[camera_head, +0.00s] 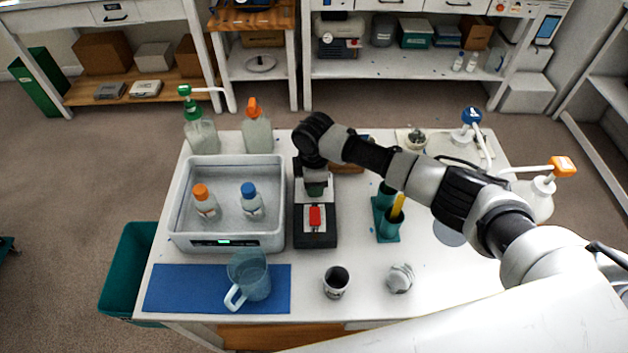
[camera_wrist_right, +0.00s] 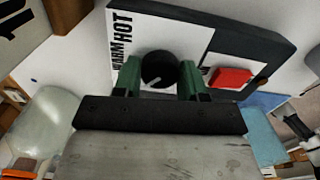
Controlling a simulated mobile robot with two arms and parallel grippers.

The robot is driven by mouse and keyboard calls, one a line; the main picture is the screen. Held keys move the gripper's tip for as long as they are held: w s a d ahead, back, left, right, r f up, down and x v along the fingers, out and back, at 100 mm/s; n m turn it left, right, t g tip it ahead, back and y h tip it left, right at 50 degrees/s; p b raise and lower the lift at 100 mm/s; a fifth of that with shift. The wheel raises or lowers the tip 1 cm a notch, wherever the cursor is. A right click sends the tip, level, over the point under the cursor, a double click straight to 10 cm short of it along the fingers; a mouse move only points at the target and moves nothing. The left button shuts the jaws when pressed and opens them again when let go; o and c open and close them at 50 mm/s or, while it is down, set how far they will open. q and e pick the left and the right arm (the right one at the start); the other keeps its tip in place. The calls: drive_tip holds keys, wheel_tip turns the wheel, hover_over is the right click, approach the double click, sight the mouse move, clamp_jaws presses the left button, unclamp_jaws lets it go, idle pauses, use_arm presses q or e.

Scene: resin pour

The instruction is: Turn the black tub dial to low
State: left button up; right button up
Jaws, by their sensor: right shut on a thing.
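The black dial (camera_wrist_right: 158,69) is a round knob with a white pointer mark, on a white label panel (camera_wrist_right: 205,28) that reads WARM and HOT. No word LOW is readable. The panel belongs to a black control box (camera_head: 315,240) with a red switch (camera_head: 315,217), which also shows in the right wrist view (camera_wrist_right: 229,78). My right gripper (camera_head: 316,188) reaches down over the box's upper part. Its green fingers (camera_wrist_right: 161,82) are shut on the dial, one on each side. In the head view the dial is hidden by the gripper. My left gripper is not in view.
A grey tub (camera_head: 180,215) holding two capped bottles stands directly left of the box. A clear jug (camera_head: 250,278) stands on a blue mat (camera_head: 185,287). A green holder (camera_head: 387,225) stands right of the box. A cup (camera_head: 336,281) is near the front edge.

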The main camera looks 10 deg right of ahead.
drive_tip(key=o, duration=0.9)
drive_tip(key=shift+r, duration=0.1)
wheel_tip(320, 180, up, 11)
drive_tip(key=shift+f+b, duration=0.15)
drive_tip(key=shift+b, duration=0.35)
